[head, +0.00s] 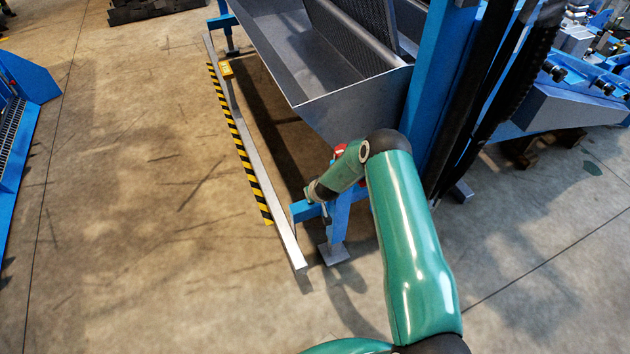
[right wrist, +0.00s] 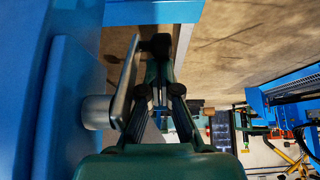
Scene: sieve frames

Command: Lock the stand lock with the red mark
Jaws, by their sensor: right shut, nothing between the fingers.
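A grey metal lever (right wrist: 126,82) on a round pivot (right wrist: 97,112) sits on a blue post in the right wrist view. I cannot tell whether it carries the red mark. My right gripper (right wrist: 162,92) is shut and empty, just right of the lever; whether they touch is unclear. In the head view my right gripper (head: 316,212) is small and partly merged with the blue stand foot. My left gripper is not in view.
The blue stand leg (head: 338,222) carries a grey metal trough (head: 345,95). A long grey rail (head: 265,190) with yellow and black striping lies to its left. A tall blue column (head: 437,80) with dark hoses stands close by at right.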

